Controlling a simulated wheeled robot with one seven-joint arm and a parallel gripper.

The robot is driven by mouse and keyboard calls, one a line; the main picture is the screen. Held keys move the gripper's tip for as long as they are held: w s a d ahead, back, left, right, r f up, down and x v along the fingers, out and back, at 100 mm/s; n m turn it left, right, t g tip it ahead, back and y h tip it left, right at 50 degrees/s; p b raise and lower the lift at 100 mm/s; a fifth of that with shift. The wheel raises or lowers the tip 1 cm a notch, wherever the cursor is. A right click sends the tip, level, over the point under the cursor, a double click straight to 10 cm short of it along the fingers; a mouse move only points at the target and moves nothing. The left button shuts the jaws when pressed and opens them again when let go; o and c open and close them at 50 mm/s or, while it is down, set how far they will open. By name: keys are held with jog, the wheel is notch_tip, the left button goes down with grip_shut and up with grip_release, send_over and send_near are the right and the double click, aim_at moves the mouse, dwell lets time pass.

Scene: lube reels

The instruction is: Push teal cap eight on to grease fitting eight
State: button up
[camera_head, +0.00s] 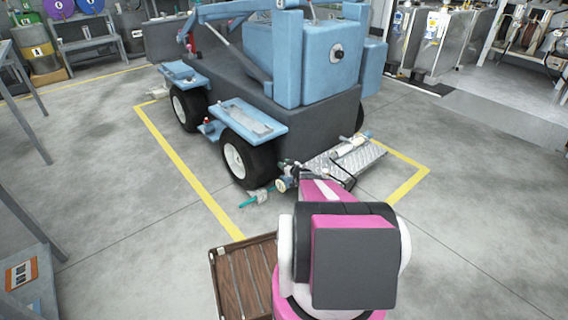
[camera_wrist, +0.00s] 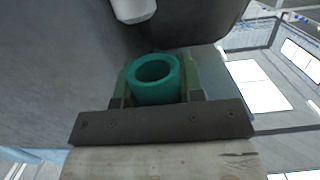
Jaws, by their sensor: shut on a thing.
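My gripper (camera_wrist: 155,78) is shut on a teal cap (camera_wrist: 154,94). The cap is a short hollow ring between the two green fingers, with its round opening showing. In the wrist view a pale round-ended part (camera_wrist: 134,9) sits above the cap, apart from it, against a dark grey surface. I cannot tell whether this part is grease fitting eight, and no number shows on it or on the cap. In the head view my pink arm reaches to the blue-and-grey machine (camera_head: 312,62) near its near wheel. My fingers and the cap cannot be made out there.
A metal tread plate (camera_head: 357,160) lies beside the machine, right of my arm. A brown slatted crate (camera_head: 244,280) stands left of my arm. Open floor lies left of the yellow line (camera_head: 180,165).

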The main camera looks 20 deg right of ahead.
jog(key=shift+f, duration=2.6)
jog(key=o, duration=1)
jog(key=shift+c, duration=0.2)
jog(key=shift+s, duration=0.1)
jog(key=v, duration=1)
jog(key=shift+s+d, duration=0.15)
jog(key=shift+s, duration=0.15)
jog(key=shift+r, duration=0.1)
